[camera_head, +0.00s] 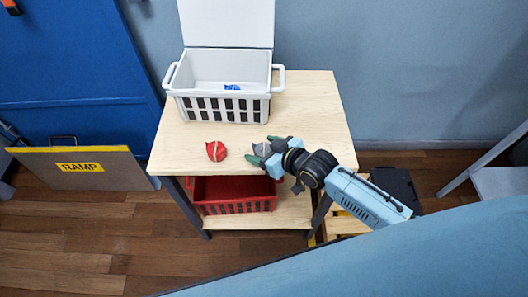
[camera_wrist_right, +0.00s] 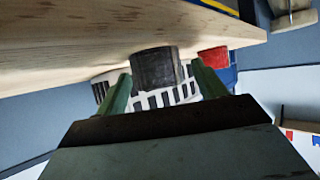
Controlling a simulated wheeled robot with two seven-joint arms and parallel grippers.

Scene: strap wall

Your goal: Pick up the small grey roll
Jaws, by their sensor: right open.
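The small grey roll (camera_head: 262,149) lies near the front edge of the wooden table top, right of a red roll (camera_head: 216,151). My right gripper (camera_head: 264,151) comes in from the right and is open, with its green fingers around the grey roll. In the right wrist view the dark grey roll (camera_wrist_right: 155,68) shows between and just beyond the two fingertips (camera_wrist_right: 160,82). I cannot tell whether either finger touches it. The red roll (camera_wrist_right: 213,60) shows past one finger there. My left gripper is not in view.
A white basket (camera_head: 221,104) with its lid up and a small blue item (camera_head: 232,87) inside stands behind on the table top (camera_head: 312,108). A red crate (camera_head: 236,207) sits on the lower shelf. A ramp board (camera_head: 82,168) is at the left.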

